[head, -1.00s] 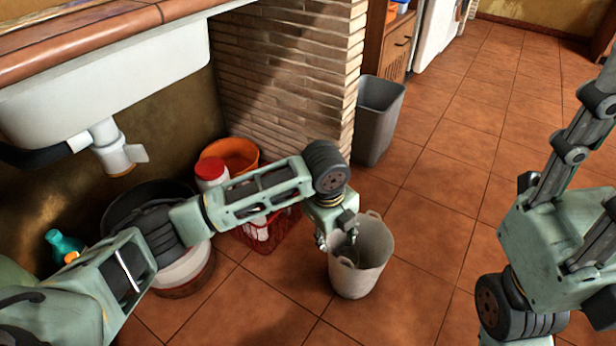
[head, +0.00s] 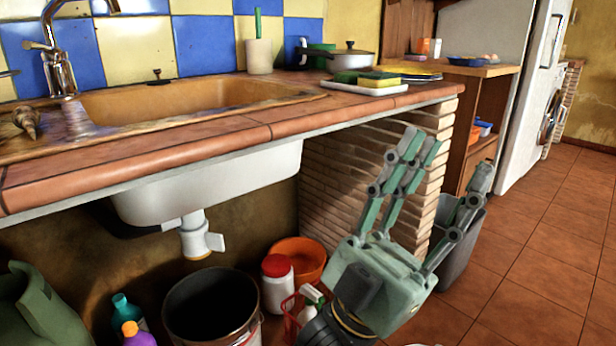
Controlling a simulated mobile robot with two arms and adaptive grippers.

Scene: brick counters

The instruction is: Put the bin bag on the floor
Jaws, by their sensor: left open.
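I cannot make out a bin bag in the head view. A grey bin (head: 462,262) stands on the floor at the end of the brick wall, partly hidden behind my left gripper. My left gripper (head: 450,160) is raised in front of the brick wall and the bin. Its fingers point up and are spread apart, with nothing seen between them. The tiled floor (head: 545,265) shows on the right. My right gripper is out of view.
The counter (head: 235,135) with its sink runs above. Under it stand a dark bucket (head: 212,300), a white tub with a red lid (head: 277,285), an orange bowl (head: 312,262) and bottles (head: 127,312). The floor at right is clear.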

